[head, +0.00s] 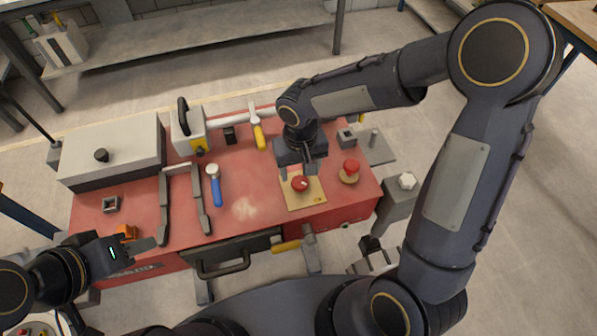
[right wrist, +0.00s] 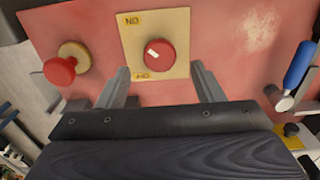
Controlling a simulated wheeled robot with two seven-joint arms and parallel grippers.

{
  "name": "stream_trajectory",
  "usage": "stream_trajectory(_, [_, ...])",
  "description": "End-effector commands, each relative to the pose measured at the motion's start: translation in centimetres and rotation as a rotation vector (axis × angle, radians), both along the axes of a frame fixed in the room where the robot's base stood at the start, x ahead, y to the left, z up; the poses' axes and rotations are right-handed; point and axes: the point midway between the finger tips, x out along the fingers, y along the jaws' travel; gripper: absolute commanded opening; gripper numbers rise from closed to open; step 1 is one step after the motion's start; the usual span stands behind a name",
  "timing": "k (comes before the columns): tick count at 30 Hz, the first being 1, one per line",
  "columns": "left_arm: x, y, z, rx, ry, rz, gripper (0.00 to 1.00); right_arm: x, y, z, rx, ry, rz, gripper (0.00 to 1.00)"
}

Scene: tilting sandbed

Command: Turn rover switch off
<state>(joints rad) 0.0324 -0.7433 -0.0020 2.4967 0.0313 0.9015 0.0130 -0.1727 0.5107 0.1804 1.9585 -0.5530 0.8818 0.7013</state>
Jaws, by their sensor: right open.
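The rover switch is a round red knob (head: 300,184) with a white mark, set on a tan square plate (head: 316,197) on the red bench top. In the right wrist view the knob (right wrist: 159,54) has its white mark toward its left side. Two yellow labels sit on the plate's left edge, one above the other; the upper reads as an upside-down "ON". My right gripper (head: 298,171) is above the plate, pointing down. Its fingers are spread, one to each side of the knob, apart from it. My left gripper (head: 148,243) is at the bench's front left corner; its jaw gap is unclear.
A red mushroom button (head: 350,168) stands close beside the plate. A small orange object (head: 127,231) is by my left gripper.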

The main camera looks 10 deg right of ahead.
Motion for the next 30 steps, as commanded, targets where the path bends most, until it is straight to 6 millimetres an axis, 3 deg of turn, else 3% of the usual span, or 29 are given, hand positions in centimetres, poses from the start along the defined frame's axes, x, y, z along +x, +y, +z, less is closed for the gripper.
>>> stream_trajectory(3, [0.0, 0.0, 0.2, 0.000, 0.000, 0.000, 0.36, -0.1, -0.1, -2.0, -0.001, 0.006, 0.000, 0.61])
stream_trajectory(9, [0.0, 0.0, 0.3, 0.000, 0.000, 0.000, 0.36, 0.0, -0.1, -4.2, 0.000, 0.002, 0.000, 0.61])
stream_trajectory(19, [0.0, 0.0, 0.3, 0.000, 0.000, 0.000, 0.36, 0.0, 0.0, -4.7, 0.001, 0.000, 0.000, 0.61])
stream_trajectory(30, [0.0, 0.0, 0.3, 0.000, 0.000, 0.000, 0.36, 0.0, 0.0, -4.7, 0.001, 0.000, 0.000, 0.17])
